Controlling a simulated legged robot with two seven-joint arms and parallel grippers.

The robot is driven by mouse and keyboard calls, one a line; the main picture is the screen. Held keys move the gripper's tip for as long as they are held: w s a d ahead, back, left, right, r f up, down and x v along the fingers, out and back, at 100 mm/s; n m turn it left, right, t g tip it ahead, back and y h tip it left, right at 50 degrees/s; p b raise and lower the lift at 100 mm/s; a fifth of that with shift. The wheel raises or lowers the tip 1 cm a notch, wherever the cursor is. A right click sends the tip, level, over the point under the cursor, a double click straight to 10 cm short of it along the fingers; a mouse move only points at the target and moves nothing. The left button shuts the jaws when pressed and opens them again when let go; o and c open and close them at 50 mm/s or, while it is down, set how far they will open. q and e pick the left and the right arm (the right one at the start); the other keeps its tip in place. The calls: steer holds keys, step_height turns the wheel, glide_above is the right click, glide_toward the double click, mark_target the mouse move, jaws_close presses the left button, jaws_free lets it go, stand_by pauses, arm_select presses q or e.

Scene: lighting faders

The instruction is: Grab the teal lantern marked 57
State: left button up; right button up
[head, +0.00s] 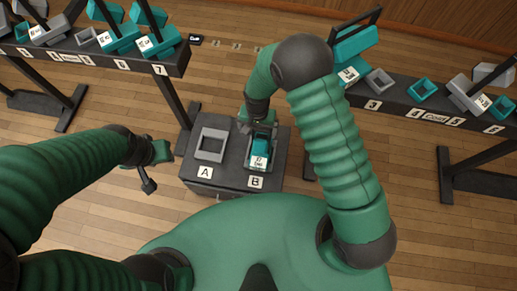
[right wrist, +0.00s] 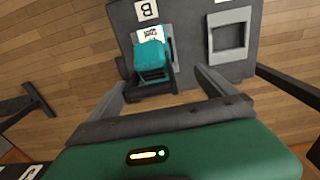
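A teal lantern (head: 260,147) with a dark handle sits in slot B of a dark box (head: 228,185). Its white label is too small to read surely in the head view. The lantern also shows in the right wrist view (right wrist: 151,58), its label partly cut by the angle. My right gripper (head: 258,127) is at the lantern's far end; in the right wrist view its fingers (right wrist: 157,78) are spread apart, with the lantern's handle end between and just ahead of them. My left gripper (head: 147,165) hangs left of the box, empty; its finger opening is unclear.
Slot A (head: 211,144) beside the lantern is an empty grey frame. A left rack (head: 110,62) and a right rack (head: 440,121) hold several teal and grey lanterns with labels. Rack legs stand on the wooden floor.

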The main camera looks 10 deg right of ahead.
mark_target(261, 137)
steer(key=f, duration=0.2)
steer(key=d+f, duration=0.2)
steer(key=f, duration=0.1)
steer(key=shift+d+f, duration=0.25)
steer(key=shift+f, duration=0.05)
steer(key=shift+d+f, duration=0.1)
steer(key=shift+f, duration=0.05)
steer(key=shift+a, duration=0.45)
steer(key=shift+c, duration=0.3)
steer(key=shift+a+r, duration=0.2)
steer(key=shift+a, duration=0.25)
steer(key=c, duration=0.5)
steer(key=shift+c, duration=1.1)
steer(key=shift+s+d, duration=0.1)
steer(key=shift+d, duration=0.45)
steer(key=c, duration=0.7)
steer(key=shift+f, duration=0.1)
steer(key=shift+c, duration=2.6)
arm_select(q)
steer(key=shift+w+d+f, duration=0.1)
steer(key=shift+d, duration=0.6)
arm_select(e)
steer(key=shift+a, duration=0.3)
jaws_close()
